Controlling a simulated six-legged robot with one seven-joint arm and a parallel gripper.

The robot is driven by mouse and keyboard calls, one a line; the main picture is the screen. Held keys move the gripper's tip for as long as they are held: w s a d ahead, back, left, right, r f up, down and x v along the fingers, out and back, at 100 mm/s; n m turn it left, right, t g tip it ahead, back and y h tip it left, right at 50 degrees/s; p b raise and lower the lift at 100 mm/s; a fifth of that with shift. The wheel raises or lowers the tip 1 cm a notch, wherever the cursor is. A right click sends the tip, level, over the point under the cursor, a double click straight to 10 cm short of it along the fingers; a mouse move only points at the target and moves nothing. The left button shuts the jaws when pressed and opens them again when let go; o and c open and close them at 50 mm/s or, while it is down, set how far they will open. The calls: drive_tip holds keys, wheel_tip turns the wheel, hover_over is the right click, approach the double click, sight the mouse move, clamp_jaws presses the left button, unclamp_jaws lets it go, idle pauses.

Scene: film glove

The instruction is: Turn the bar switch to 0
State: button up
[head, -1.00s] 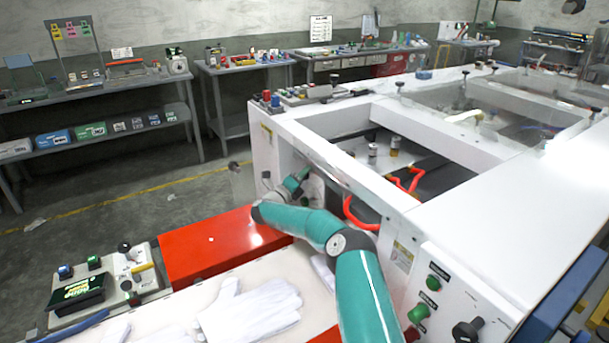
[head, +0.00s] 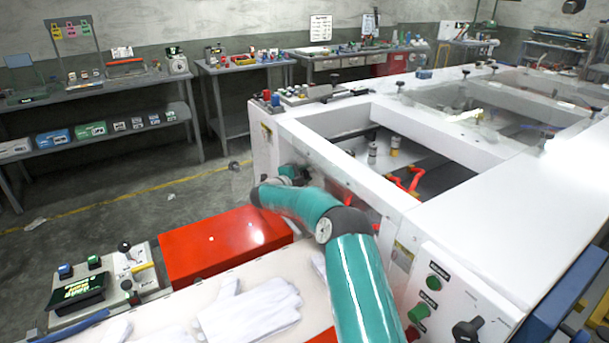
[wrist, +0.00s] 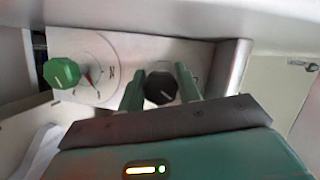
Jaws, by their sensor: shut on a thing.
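My gripper (head: 294,172) reaches to the left side panel of the white machine (head: 440,140); its fingertips are hard to make out in the head view. In the wrist view, the two green fingers of my gripper (wrist: 160,80) stand on either side of a black knob (wrist: 160,90) and are shut on it. The knob has a short white mark slanting down to the right. No 0 marking can be read beside it. A green faceted knob (wrist: 62,72) with a round printed dial sits to the left on the same panel.
A red box (head: 220,246) and a pale surface with white gloves (head: 250,310) lie below my arm. Green buttons (head: 418,312) and another black switch (head: 467,330) are on the machine's front right. A small control box (head: 100,285) stands at lower left.

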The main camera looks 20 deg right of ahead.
drive_tip(key=n+g, duration=0.1)
drive_tip(key=n, duration=0.1)
drive_tip(key=n+g, duration=0.1)
drive_tip(key=n, duration=0.1)
drive_tip(key=shift+a+f+n+y, duration=0.1)
drive_tip(key=shift+a+n+y, duration=0.05)
drive_tip(key=shift+n+y, duration=0.25)
drive_tip(key=shift+g, duration=0.4)
drive_tip(key=o, duration=1)
drive_tip(key=shift+c, duration=0.2)
drive_tip(key=v, duration=1.3)
drive_tip(key=shift+s+a, duration=0.2)
drive_tip(key=shift+s, duration=0.1)
